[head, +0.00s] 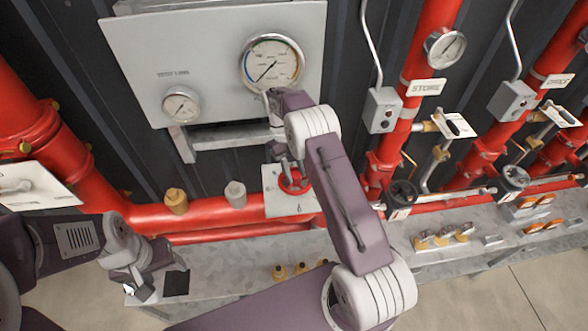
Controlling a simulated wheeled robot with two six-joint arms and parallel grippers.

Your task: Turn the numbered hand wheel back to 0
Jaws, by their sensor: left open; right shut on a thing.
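The red hand wheel (300,188) sits on a pale plate (290,207) on the red pipe below the gauge panel. A dark mark shows on the plate; I cannot read any numbers. My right arm reaches up past it and bends back down. My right gripper (290,170) is at the wheel's upper left, shut on it, and the arm and gripper hide part of the wheel. My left gripper (131,287) is open and empty at the lower left, above the grey ledge and well away from the wheel.
A panel with a large gauge (272,62) and a small gauge (182,106) hangs above. Brass (176,201) and grey (235,194) fittings stand on the pipe left of the wheel. The grey ledge (225,258) holds small brass parts.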

